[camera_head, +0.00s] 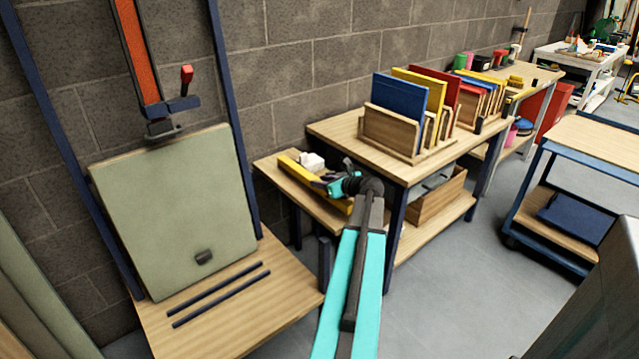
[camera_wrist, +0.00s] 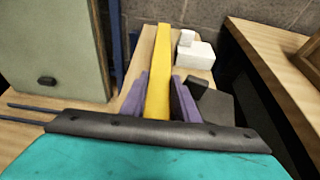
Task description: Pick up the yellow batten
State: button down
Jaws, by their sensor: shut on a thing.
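The yellow batten (camera_head: 302,172) is a long bar over the small low wooden table against the wall. In the wrist view the batten (camera_wrist: 161,75) runs away from me between the two purple fingers of my gripper (camera_wrist: 159,98). My gripper (camera_head: 328,186) is shut on the batten near its closer part, one finger on each side. The batten lies along the table; I cannot tell whether it touches the top. Part of it is hidden behind my wrist in the head view.
A white block (camera_head: 312,162) stands close beside the batten; it also shows in the wrist view (camera_wrist: 194,54). To the right is a higher wooden table (camera_head: 336,128) with a rack of coloured panels (camera_head: 402,100). A large pale panel (camera_head: 175,205) leans on the left.

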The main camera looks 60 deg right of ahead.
jog(key=s+a, duration=0.2)
jog(key=s, duration=0.2)
jog(key=s+a+r, duration=0.1)
jog(key=s+a, duration=0.4)
jog(key=s, duration=0.2)
jog(key=shift+s+a+r, duration=0.25)
jog(key=shift+s+r, duration=0.05)
jog(key=shift+s, duration=0.05)
